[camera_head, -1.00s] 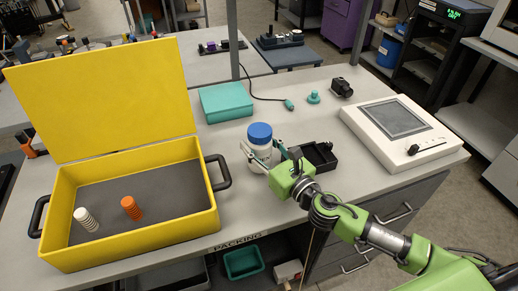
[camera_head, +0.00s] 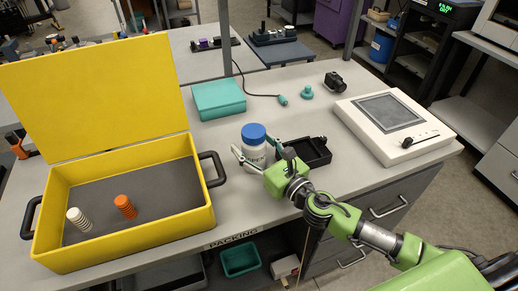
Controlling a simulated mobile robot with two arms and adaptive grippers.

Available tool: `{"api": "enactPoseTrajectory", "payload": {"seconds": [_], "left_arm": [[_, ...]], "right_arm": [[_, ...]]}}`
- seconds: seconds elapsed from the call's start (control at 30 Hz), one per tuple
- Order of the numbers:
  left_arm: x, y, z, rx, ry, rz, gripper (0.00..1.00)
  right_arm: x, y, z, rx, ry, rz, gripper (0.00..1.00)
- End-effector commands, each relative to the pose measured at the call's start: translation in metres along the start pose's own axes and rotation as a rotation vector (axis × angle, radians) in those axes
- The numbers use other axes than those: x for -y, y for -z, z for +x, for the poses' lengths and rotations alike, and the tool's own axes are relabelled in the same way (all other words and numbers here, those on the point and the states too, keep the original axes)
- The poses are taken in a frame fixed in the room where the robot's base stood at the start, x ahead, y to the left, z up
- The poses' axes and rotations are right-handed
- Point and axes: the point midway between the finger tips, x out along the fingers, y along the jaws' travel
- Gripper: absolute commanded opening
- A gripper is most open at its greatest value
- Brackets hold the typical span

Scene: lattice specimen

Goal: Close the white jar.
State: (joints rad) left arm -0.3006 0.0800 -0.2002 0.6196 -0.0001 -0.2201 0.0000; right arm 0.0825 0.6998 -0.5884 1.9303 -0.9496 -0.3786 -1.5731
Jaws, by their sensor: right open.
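The white jar (camera_head: 252,154) stands upright on the bench, to the right of the yellow case. A blue lid (camera_head: 254,131) sits on top of it; I cannot tell whether it is screwed tight. My right gripper (camera_head: 255,156) is open, with its fingers spread around the jar's body on the near side. The green wrist partly hides the jar's lower right. My left gripper is out of view.
An open yellow case (camera_head: 130,234) holds a white ribbed piece (camera_head: 78,219) and an orange one (camera_head: 125,207). A black tray (camera_head: 312,153) lies just right of the jar. A teal box (camera_head: 218,99) and a white tablet device (camera_head: 395,127) stand on the bench.

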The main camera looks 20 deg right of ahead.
Motion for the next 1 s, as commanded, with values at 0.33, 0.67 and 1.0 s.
{"api": "enactPoseTrajectory", "payload": {"seconds": [0.33, 0.67, 1.0], "left_arm": [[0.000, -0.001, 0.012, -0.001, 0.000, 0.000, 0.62], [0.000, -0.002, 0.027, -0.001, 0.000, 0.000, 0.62], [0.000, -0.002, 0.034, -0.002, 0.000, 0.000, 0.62]], "right_arm": [[0.000, 0.002, -0.046, -0.003, -0.001, -0.001, 0.61], [0.000, 0.001, -0.096, -0.002, -0.001, 0.001, 0.61], [0.000, -0.002, -0.119, 0.001, -0.001, -0.001, 0.61]]}}
